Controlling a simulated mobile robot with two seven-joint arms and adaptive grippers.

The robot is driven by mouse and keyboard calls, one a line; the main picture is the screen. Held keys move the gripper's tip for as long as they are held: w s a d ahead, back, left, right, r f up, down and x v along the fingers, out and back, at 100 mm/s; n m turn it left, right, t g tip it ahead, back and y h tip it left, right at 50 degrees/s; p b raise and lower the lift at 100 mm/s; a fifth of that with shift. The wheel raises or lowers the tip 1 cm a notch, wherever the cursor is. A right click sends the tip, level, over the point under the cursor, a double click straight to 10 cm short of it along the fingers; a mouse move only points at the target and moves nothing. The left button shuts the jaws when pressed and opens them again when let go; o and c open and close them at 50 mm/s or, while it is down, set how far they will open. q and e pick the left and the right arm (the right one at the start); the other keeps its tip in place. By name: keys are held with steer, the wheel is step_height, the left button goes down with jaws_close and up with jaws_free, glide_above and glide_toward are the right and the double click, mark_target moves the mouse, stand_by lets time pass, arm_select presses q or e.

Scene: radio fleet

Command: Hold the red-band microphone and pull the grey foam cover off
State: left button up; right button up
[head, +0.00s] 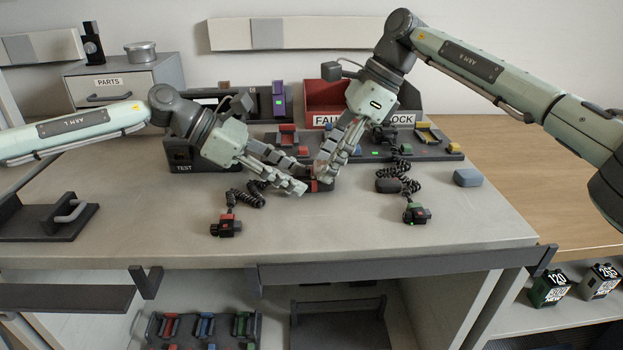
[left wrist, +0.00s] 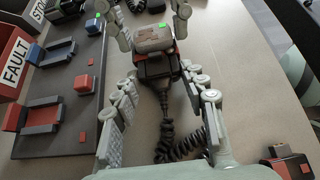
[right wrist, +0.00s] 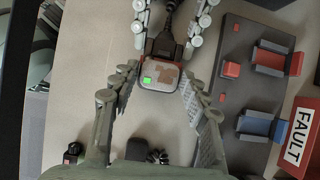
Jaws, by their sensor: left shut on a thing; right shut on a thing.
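The red-band microphone (left wrist: 157,68) is dark with a coiled cord and lies between the fingers of my left gripper (head: 302,189), which is shut on it. It also shows in the right wrist view (right wrist: 165,46). The grey foam cover (right wrist: 158,76), with brownish patches and a small green mark, sits against the microphone's head; it also shows in the left wrist view (left wrist: 153,38). My right gripper (head: 326,178) is shut on the cover from the opposite side. In the head view the fingers hide most of both things.
Another red-marked handset (head: 226,227) and a green-marked one (head: 416,214) lie on the bench front. A dark block (head: 389,185) and a blue-grey block (head: 467,177) lie at right. A dark rack and the red FAULT bin (head: 325,98) stand behind. The front centre bench is clear.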

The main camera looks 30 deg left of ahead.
steer(key=o, duration=0.8)
steer(key=shift+c, duration=0.2)
steer(key=v, duration=1.2)
